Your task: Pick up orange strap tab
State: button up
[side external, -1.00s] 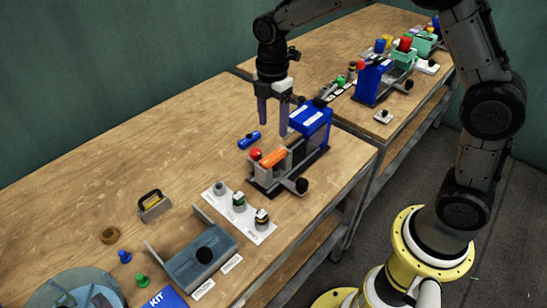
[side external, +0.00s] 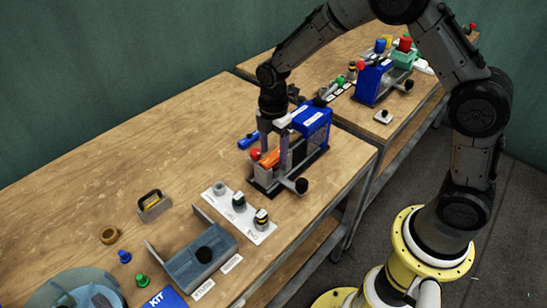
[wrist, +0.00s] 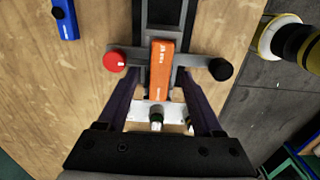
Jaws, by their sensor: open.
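The orange strap tab (side external: 270,159) lies in the grey channel of the blue press (side external: 313,123) on the near table. In the wrist view my gripper (wrist: 163,85) has one finger on each side of the tab, with gaps between. Fingertip height relative to the tab is hard to tell.
A white strip with several small parts (side external: 240,212) and a grey-blue tray (side external: 198,257) stand in front of the press. A blue bar (side external: 249,140) lies left of it. A second table with another press (side external: 372,80) is behind. Bare wood lies to the left.

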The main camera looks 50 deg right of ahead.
grip_shut()
jog(key=shift+r, duration=0.1)
dwell(0.3)
